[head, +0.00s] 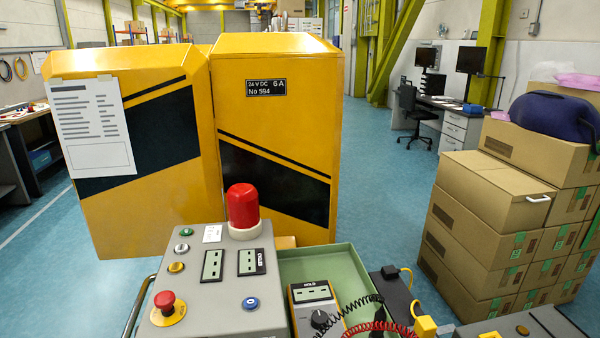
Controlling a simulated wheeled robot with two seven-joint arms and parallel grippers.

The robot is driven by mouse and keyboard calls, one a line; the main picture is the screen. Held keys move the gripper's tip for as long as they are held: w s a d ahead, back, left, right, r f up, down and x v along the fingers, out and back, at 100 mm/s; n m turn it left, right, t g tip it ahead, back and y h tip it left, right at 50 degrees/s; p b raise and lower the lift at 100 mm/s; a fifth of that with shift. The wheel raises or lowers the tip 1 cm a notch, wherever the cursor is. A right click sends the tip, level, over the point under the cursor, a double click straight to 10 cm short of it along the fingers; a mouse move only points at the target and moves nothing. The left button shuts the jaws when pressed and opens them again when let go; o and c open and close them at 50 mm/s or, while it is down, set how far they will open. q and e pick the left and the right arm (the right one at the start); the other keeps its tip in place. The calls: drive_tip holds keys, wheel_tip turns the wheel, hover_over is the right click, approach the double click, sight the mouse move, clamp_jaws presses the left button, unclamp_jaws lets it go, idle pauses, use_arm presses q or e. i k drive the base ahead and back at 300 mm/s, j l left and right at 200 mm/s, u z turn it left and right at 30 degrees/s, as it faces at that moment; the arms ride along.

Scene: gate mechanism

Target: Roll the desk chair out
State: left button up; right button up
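The desk chair (407,99) is black, with a backrest, a seat and a wheeled base. It stands upright on the blue floor at the back right, well away from me. It is close to the left front of a desk (447,103) with grey drawers and monitors. I cannot tell whether the chair touches the desk. Neither of my grippers shows in the head view.
A grey control panel (204,288) with a red lamp and a green tray (318,256) holding a meter fill the near middle. Yellow cabinets (278,125) stand behind. Stacked cardboard boxes (478,231) stand at right. Blue floor (385,190) is clear between cabinets and boxes.

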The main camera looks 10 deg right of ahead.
sight(408, 94)
drive_tip(key=l, duration=1.35)
drive_tip(key=i+l, duration=0.1)
drive_tip(key=l, duration=1.25)
drive_tip(key=i+l, duration=0.1)
drive_tip(key=l, duration=1.25)
drive_tip(key=i+l, duration=0.1)
drive_tip(key=l, duration=0.4)
drive_tip(key=i+l, duration=0.15)
drive_tip(key=l, duration=0.3)
drive_tip(key=i+l+z, duration=0.1)
drive_tip(key=l, duration=0.4)
drive_tip(key=i+l, duration=0.15)
drive_tip(key=l, duration=0.3)
drive_tip(key=i+l, duration=0.15)
drive_tip(key=l, duration=0.3)
drive_tip(key=i+l, duration=0.1)
drive_tip(key=l, duration=0.4)
drive_tip(key=i+l+z, duration=0.1)
drive_tip(key=l, duration=0.35)
drive_tip(key=i+l, duration=0.2)
drive_tip(key=l, duration=0.25)
